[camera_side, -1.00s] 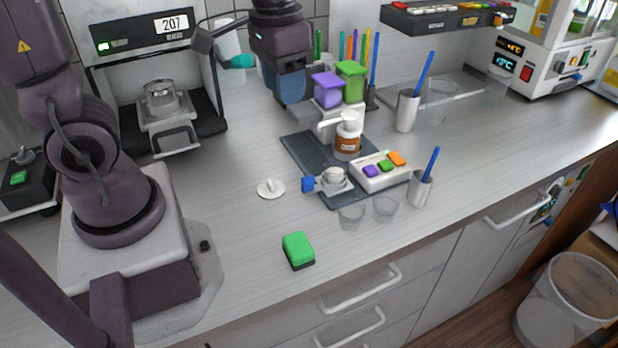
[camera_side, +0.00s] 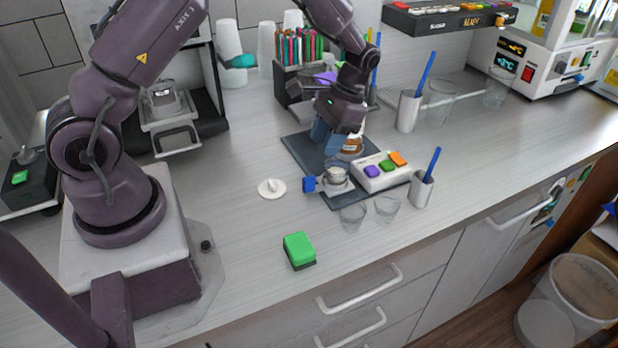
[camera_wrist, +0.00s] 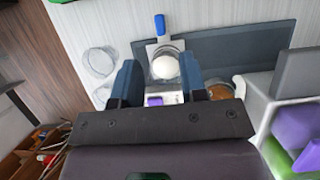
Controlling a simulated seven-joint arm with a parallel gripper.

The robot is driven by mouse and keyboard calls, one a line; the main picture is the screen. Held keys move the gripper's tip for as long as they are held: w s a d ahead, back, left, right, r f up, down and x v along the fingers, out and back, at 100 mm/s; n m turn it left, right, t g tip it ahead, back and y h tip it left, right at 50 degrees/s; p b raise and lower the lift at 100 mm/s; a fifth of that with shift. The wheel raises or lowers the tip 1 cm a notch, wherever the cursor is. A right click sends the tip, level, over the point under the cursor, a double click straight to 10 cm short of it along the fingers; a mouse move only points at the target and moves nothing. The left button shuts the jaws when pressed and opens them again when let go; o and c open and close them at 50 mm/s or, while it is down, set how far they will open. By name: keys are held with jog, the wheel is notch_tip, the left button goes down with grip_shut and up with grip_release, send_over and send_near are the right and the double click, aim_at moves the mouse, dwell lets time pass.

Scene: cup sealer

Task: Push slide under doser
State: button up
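The slide is a small metal plate with a blue handle (camera_side: 309,184), holding a cup with white contents (camera_side: 336,174). In the wrist view the blue handle (camera_wrist: 160,25) points away from my gripper, and the cup (camera_wrist: 164,67) lies beyond the gap between my fingers. The doser, a brown jar (camera_side: 351,147), stands just behind the slide, its top mostly hidden by my gripper. Its brown part (camera_wrist: 220,91) also shows in the wrist view, by the right finger. My gripper (camera_side: 325,145) is open, pointing down over the dark mat, close behind the cup. No contact is visible.
A white button box (camera_side: 382,172) is right of the slide. Two clear cups (camera_side: 352,217) and a metal cup with a blue stick (camera_side: 421,190) stand in front. A white lid (camera_side: 271,188) and a green block (camera_side: 299,250) lie left and front.

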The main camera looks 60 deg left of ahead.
aim_at(310, 177)
jog(key=x, duration=1)
jog(key=shift+s, duration=0.1)
grip_shut()
